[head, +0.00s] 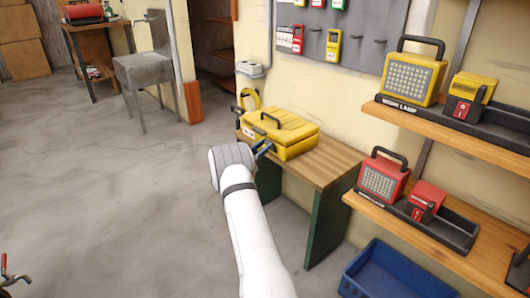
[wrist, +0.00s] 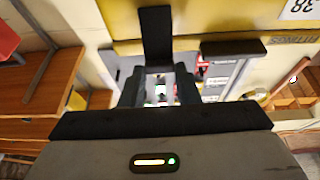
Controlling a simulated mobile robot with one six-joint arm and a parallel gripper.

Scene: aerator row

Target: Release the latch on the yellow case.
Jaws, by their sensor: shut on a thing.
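The yellow case (head: 290,128) lies closed on a wooden bench, with a dark carry handle on it. In the wrist view its yellow side (wrist: 215,22) fills the top of the picture. A black latch (wrist: 156,34) stands out from that side. My gripper (head: 263,149) is at the case's near side in the head view, where my wrist hides part of the contact. In the wrist view my gripper (wrist: 159,88) has its dark fingers on either side of the latch's end, shut on it. A second black piece (wrist: 233,48) shows to the right, clear of the fingers.
The wooden bench (head: 333,166) has bare top right of the case. Shelves with a yellow lamp (head: 413,72) and a red lamp (head: 383,178) stand at right. A blue crate (head: 395,275) sits below. A tool board (head: 365,30) hangs behind. Floor at left is open.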

